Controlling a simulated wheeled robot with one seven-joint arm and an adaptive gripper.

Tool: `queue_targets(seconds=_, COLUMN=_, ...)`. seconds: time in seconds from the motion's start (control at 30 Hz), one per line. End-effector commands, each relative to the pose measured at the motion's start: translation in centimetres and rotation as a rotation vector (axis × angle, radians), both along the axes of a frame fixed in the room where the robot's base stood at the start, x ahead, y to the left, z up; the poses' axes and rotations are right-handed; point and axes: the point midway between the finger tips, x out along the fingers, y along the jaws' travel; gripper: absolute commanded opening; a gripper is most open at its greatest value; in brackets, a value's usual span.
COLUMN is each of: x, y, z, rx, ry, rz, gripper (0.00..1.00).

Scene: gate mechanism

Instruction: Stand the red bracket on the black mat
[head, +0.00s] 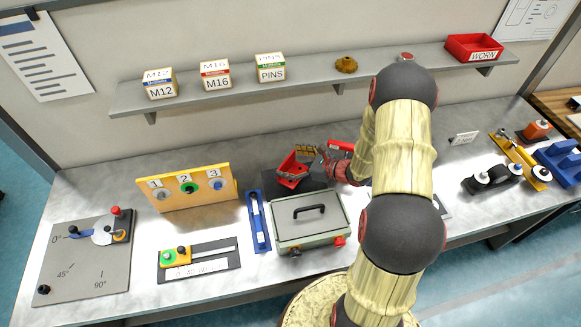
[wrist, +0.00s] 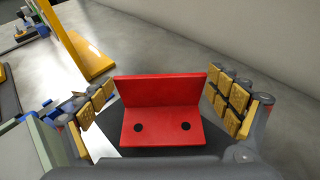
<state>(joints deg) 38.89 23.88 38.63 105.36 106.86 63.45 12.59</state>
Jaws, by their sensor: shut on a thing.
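The red bracket (head: 290,168) is an L-shaped piece, with two dark holes in its near plate and the other plate rising behind, as the wrist view shows (wrist: 160,125). I cannot tell whether the bracket touches the mat.
A green-grey lidded box (head: 312,228) stands in front of the mat. A blue tool (head: 257,222) lies left of it. A yellow numbered panel (head: 190,188) stands farther left. A shelf (head: 200,98) with labelled boxes runs behind. Bare bench lies behind the mat.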

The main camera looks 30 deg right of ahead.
Motion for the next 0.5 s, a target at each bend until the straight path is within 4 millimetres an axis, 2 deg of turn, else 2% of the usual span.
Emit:
queue_targets(seconds=0.2, x=0.1, y=-0.1, z=-2.9, rx=0.001, ry=0.000, rz=0.000, gripper=0.29)
queue_targets(seconds=0.5, x=0.1, y=-0.1, z=-3.1, rx=-0.001, ry=-0.002, rz=0.000, gripper=0.29)
